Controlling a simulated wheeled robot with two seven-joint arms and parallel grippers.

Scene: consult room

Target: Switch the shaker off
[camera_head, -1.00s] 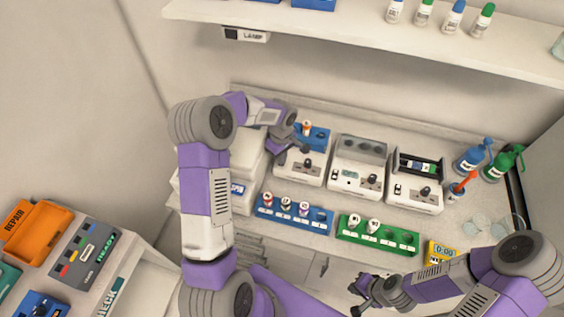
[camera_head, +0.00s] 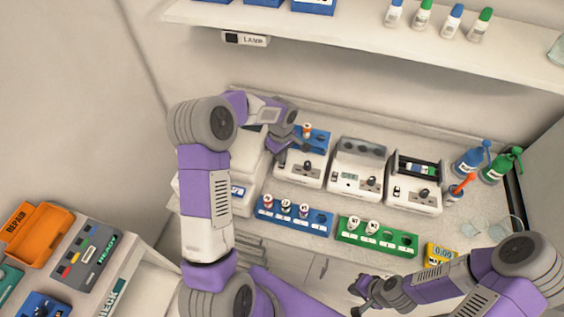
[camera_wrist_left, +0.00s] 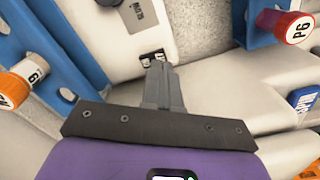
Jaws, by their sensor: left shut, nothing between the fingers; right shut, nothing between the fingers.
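The leftmost of three white machines, which I take as the shaker (camera_head: 296,175), carries a blue rack (camera_head: 319,139) with an orange-capped tube (camera_head: 307,130). A dark knob (camera_head: 309,165) is on its front. My left gripper (camera_head: 281,155) is shut and empty at the machine's left side. In the left wrist view, the closed fingers (camera_wrist_left: 160,66) point at a small black switch (camera_wrist_left: 152,57) on a white housing; whether they touch is unclear. The small label above the switch is not readable. My right gripper (camera_head: 360,297) is shut and empty, low in the head view.
A middle machine (camera_head: 345,184) with a display and a right machine (camera_head: 402,199) with tubes stand alongside. A blue rack (camera_head: 318,228) and a green rack (camera_head: 347,234) lie in front. A white box-like unit (camera_head: 245,160) is close on the left. A shelf (camera_head: 350,25) hangs above.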

